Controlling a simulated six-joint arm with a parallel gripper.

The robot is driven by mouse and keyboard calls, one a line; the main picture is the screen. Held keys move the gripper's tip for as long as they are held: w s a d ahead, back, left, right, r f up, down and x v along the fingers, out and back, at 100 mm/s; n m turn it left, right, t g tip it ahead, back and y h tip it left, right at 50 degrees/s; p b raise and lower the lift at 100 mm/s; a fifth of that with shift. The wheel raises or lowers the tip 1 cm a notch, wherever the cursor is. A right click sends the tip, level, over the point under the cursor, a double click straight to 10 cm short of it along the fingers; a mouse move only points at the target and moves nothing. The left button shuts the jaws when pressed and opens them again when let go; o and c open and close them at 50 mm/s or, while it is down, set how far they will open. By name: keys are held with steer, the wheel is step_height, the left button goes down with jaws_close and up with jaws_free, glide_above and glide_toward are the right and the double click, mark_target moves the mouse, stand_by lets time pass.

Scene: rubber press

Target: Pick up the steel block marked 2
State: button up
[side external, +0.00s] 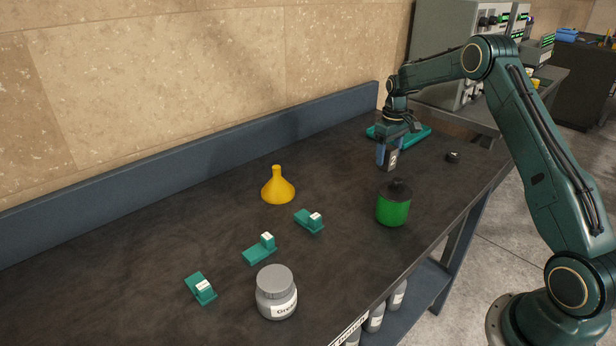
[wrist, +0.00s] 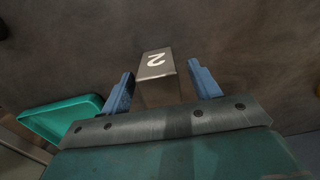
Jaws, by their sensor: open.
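The steel block marked 2 (wrist: 156,64) stands upright on the dark bench top, its white 2 facing up in the wrist view. It also shows in the side external view (side external: 392,158), partly covered by a blue finger. My gripper (wrist: 162,86) is open, with one blue finger on each side of the block. In the wrist view there is a visible gap between the block and each finger. In the side external view my gripper (side external: 388,156) points down at the block. I cannot tell whether the block touches a finger lower down.
A green tray (side external: 418,138) lies close behind my gripper and shows at left in the wrist view (wrist: 62,112). A green jar with a black lid (side external: 393,208) stands in front. A small black weight (side external: 453,157) lies to the right. A yellow funnel (side external: 278,187) stands to the left.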

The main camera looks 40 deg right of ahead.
steer(key=shift+f, duration=1.05)
steer(key=shift+c, duration=0.2)
jaws_close()
steer(key=shift+r, duration=0.15)
